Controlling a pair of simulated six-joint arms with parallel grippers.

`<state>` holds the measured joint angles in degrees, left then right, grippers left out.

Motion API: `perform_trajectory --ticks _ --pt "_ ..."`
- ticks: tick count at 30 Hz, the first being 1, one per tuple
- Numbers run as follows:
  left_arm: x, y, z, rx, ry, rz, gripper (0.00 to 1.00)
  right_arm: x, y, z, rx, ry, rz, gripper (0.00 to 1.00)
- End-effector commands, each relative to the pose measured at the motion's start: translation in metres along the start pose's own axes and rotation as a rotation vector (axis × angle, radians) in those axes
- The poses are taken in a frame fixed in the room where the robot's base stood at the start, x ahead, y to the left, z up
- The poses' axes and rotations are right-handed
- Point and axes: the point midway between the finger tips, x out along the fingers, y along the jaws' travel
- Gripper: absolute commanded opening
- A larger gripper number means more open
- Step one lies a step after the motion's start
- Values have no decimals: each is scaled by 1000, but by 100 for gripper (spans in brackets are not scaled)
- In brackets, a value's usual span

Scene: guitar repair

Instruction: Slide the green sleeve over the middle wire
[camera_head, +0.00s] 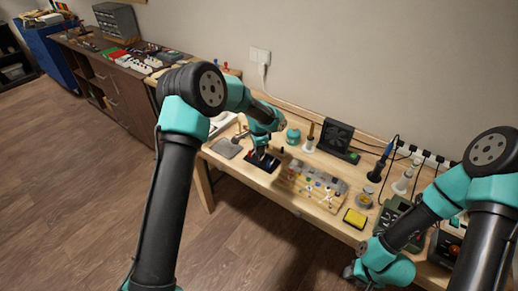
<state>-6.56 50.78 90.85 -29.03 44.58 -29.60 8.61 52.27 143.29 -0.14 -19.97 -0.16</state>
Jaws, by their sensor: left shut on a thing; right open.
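My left gripper (264,154) points down over a small black tray (249,162) on the workbench. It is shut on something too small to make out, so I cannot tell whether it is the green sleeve. A wooden fixture (288,187) stands right of the tray and carries small coloured and white parts. The middle wire cannot be picked out there. My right gripper (352,271) is low in front of the bench's front edge, open and apart from the fixture; its fingers are barely visible.
A yellow sponge (355,218) lies right of the fixture. A black fan box (336,137), a blue-handled soldering iron (384,157) and a green device (396,212) stand on the bench. A grey pad (227,149) lies at the left. The wall closes off the back.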

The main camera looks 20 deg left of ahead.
Motion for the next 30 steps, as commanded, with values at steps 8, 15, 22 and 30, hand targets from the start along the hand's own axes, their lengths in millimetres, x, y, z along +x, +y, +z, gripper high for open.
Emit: perform_trajectory --ticks 8,15,22,30 --pt "6 0 0 0 -1 1 6 0 0 0 0 0 0 43" --pt "10 0 0 0 0 0 6 0 0 0 0 0 0 43" --pt "15 0 0 0 0 0 6 0 0 0 0 0 0 43" --pt "16 0 0 0 0 0 6 0 0 0 0 0 0 43"
